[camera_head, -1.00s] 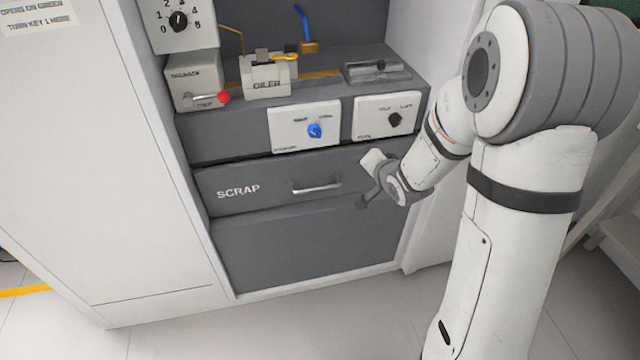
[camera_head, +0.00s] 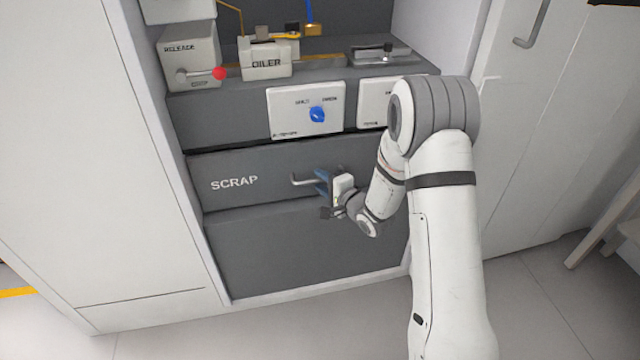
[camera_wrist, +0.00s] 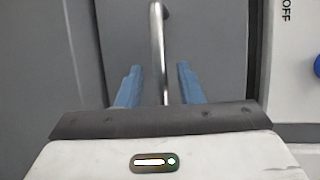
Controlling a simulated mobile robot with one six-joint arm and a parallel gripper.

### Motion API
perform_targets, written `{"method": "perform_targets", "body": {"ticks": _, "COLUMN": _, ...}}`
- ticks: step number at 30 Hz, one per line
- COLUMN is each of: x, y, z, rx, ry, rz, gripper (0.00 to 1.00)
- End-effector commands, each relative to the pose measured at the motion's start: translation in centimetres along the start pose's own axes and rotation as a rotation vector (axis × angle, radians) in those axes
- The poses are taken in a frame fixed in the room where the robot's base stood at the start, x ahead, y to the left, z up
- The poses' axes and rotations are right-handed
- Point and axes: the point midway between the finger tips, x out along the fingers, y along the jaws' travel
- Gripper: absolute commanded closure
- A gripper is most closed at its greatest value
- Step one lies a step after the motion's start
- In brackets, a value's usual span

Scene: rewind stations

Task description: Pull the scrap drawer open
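The scrap drawer (camera_head: 236,196) is a dark grey front marked SCRAP, and it appears shut, level with the panel around it. Its silver bar handle (camera_head: 303,181) shows at the right part of the front. In the wrist view the handle (camera_wrist: 157,50) runs up the picture between two blue fingers. My gripper (camera_head: 322,181) is at the right end of the handle. In the wrist view the gripper (camera_wrist: 157,85) is open, with a finger on each side of the bar and gaps showing. The handle's right end is hidden behind the gripper in the head view.
Above the drawer is a panel with a blue knob (camera_head: 317,115). On the ledge stand the oiler (camera_head: 265,66) and a release box (camera_head: 190,58) with a red-tipped lever. A white cabinet side (camera_head: 75,150) is at left. The floor in front is clear.

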Motion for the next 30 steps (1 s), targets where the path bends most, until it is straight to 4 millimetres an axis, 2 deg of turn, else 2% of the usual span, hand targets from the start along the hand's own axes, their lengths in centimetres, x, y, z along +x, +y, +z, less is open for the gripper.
{"method": "perform_targets", "body": {"ticks": 4, "x": 0.9, "y": 0.02, "z": 0.02, "rx": 0.0, "ry": 0.0, "rz": 0.0, "gripper": 0.66}}
{"method": "perform_targets", "body": {"ticks": 11, "x": 0.95, "y": -0.03, "z": -0.01, "rx": 0.0, "ry": 0.001, "rz": 0.0, "gripper": 0.66}}
{"method": "perform_targets", "body": {"ticks": 24, "x": 0.9, "y": -0.02, "z": -0.08, "rx": 0.0, "ry": 0.002, "rz": 0.0, "gripper": 1.0}}
{"method": "perform_targets", "body": {"ticks": 30, "x": 0.88, "y": 0.0, "z": -0.1, "rx": 0.0, "ry": 0.002, "rz": 0.001, "gripper": 1.0}}
